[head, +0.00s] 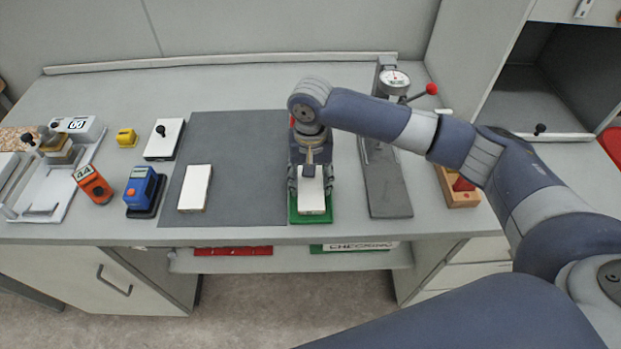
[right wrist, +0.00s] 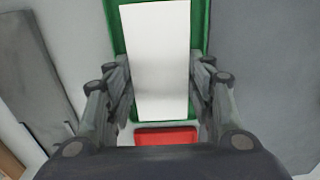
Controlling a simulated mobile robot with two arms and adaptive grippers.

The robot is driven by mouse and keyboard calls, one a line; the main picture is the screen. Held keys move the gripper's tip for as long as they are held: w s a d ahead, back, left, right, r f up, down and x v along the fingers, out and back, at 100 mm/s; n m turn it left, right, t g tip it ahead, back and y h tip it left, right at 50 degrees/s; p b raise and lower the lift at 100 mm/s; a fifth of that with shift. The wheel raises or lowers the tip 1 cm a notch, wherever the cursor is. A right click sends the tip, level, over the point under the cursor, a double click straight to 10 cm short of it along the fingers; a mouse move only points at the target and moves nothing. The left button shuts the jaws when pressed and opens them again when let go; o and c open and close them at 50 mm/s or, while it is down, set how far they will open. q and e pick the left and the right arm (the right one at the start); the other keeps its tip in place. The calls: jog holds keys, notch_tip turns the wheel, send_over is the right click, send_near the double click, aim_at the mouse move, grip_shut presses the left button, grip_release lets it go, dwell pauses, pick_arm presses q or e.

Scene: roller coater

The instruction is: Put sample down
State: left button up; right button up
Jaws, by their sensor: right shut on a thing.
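My right gripper (head: 311,185) is shut on a white block-shaped sample (head: 312,204), with one finger on each long side. The sample is at the green tray (head: 310,219) near the bench's front edge. In the right wrist view the white sample (right wrist: 158,60) lies lengthwise between the fingers, inside the outline of the green tray (right wrist: 200,25). I cannot tell whether it touches the tray floor. A second white sample (head: 195,188) lies on the dark grey mat. My left gripper is not in view.
The dark grey mat (head: 235,150) is left of the tray. A dial gauge stand (head: 388,185) is close on the right, with a wooden box (head: 457,190) beyond it. A blue device (head: 143,188) and an orange device (head: 93,184) stand at the left. A red tray (right wrist: 166,136) shows below the green one.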

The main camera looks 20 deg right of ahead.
aim_at(310, 185)
jog(key=shift+f, duration=0.25)
jog(key=shift+f, duration=0.1)
jog(key=o, duration=1.1)
jog(key=shift+r, duration=0.45)
notch_tip(310, 185, up, 11)
jog(key=shift+r+b, duration=0.2)
jog(key=shift+b, duration=0.85)
